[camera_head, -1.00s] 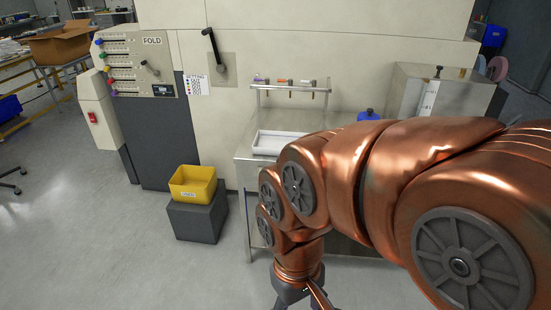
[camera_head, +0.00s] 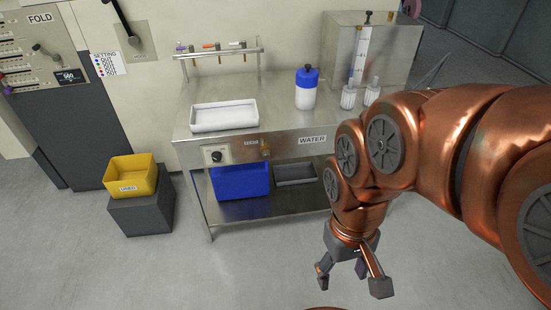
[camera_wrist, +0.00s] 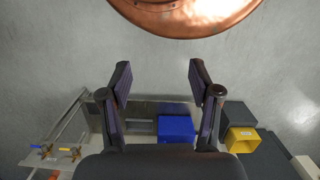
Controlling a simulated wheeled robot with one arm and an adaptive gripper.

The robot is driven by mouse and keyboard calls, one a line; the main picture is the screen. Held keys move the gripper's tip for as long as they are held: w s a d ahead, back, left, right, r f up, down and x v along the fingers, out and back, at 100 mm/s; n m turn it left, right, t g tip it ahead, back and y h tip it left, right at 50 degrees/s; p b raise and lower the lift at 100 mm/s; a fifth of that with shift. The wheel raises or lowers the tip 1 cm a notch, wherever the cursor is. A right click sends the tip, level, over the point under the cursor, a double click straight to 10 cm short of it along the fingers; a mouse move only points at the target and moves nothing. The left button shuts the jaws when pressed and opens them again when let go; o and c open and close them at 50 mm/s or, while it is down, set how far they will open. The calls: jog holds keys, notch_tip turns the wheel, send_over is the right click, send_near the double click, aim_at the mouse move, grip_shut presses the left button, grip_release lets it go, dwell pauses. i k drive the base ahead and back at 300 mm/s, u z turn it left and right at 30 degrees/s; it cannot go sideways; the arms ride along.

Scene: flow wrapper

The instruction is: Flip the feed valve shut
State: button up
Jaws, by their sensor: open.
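My gripper (camera_head: 351,277) is open and empty, pointing down over the floor in front of the steel bench. The wrist view shows its spread fingers (camera_wrist: 160,80) with nothing between them. I cannot read which valve is the feed valve.
The steel bench (camera_head: 285,124) holds a white tray (camera_head: 224,116), a blue-capped bottle (camera_head: 305,90) and a rack of small coloured-top items (camera_head: 219,53). A blue bin (camera_head: 240,181) is below. A yellow bin (camera_head: 132,177) stands left. Floor before the bench is clear.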

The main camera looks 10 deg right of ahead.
aim_at(266, 156)
jog(key=k, duration=0.65)
jog(key=u, duration=0.2)
jog(key=i, duration=0.6)
jog(key=u, duration=0.95)
jog(key=i, duration=0.4)
jog(key=u, duration=0.4)
